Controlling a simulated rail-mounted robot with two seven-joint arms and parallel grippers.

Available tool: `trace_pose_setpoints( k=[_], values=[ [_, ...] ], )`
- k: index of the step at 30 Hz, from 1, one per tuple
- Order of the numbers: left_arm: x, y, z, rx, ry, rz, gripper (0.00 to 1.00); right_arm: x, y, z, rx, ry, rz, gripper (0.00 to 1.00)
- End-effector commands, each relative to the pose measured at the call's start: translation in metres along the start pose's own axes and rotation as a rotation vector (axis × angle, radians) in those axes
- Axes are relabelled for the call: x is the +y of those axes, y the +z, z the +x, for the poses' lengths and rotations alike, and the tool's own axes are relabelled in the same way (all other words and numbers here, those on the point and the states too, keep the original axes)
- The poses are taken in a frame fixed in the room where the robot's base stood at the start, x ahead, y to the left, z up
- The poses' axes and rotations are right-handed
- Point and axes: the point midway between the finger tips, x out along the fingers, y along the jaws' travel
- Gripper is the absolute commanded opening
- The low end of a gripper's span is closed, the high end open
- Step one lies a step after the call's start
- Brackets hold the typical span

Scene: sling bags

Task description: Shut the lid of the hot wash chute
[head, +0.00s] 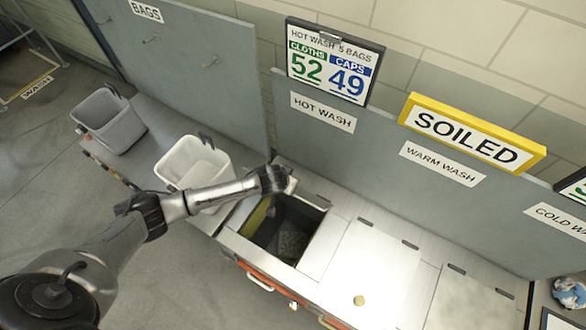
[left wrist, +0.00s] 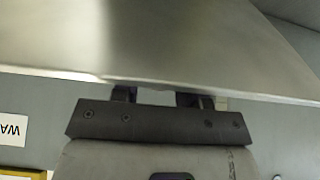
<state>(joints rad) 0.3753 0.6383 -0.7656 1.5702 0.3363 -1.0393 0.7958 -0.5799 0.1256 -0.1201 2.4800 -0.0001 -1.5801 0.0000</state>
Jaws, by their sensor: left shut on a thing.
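The hot wash chute (head: 264,248) is an open, dark rectangular hole in the steel counter, below the HOT WASH label (head: 322,112). Grey and yellowish surfaces show inside it. My left gripper (head: 288,184) is at its back left corner. In the left wrist view, the gripper's fingers (left wrist: 163,97) are shut at the edge of a smooth steel panel (left wrist: 190,45), which looks like the chute's lid. In the head view, my gripper hides much of that spot, so the lid's exact tilt cannot be told. My right gripper is not in view.
A white bin (head: 190,163) and a grey bin (head: 110,119) stand to the left. The grey wall panel and yellow SOILED sign (head: 470,137) rise behind.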

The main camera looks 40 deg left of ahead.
Motion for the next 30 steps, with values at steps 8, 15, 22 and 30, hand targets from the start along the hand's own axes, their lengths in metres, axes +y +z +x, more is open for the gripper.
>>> trace_pose_setpoints(
  k=[8, 15, 22, 30],
  values=[
    [0.001, 0.018, -0.003, 0.065, 0.003, 0.000, 0.00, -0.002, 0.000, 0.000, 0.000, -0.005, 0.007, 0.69],
    [0.001, 0.021, -0.003, 0.078, 0.002, -0.001, 0.00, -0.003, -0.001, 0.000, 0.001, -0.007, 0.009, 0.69],
    [0.000, 0.021, -0.003, 0.077, 0.001, 0.000, 0.00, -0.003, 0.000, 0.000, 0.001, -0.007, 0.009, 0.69],
    [0.000, 0.022, -0.002, 0.075, 0.000, 0.000, 0.63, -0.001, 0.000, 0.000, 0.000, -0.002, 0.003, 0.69]
  ],
)
